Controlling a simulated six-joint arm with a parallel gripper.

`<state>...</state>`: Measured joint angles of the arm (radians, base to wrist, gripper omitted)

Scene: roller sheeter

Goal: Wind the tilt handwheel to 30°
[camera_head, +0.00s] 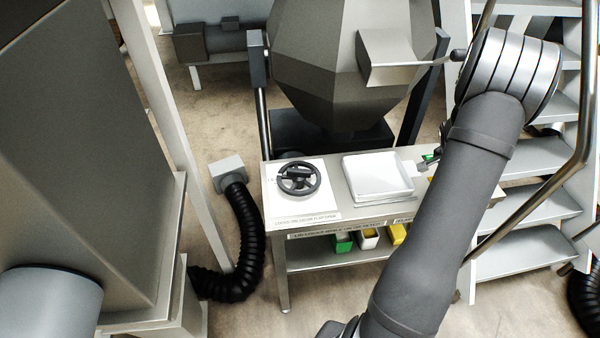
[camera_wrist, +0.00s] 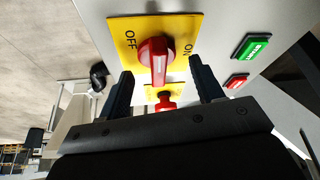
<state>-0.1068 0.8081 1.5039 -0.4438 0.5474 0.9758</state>
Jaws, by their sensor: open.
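The tilt handwheel (camera_head: 298,178) is a black spoked wheel lying on a white plate at the left end of the metal table. Its angle marking is too small to read. My gripper (camera_wrist: 160,68) is open in the wrist view, with nothing held. Its two dark fingers stand on either side of a red rotary switch (camera_wrist: 153,58) on a yellow OFF/ON plate (camera_wrist: 183,27). I cannot tell whether they touch it. In the head view my gripper is mostly hidden behind my arm, well to the right of the handwheel.
A white tray (camera_head: 378,177) sits on the table right of the handwheel. Green (camera_wrist: 252,46) and red (camera_wrist: 237,82) buttons are right of the switch. A large faceted metal vessel (camera_head: 345,60) stands behind the table. Metal stairs (camera_head: 525,205) are at the right.

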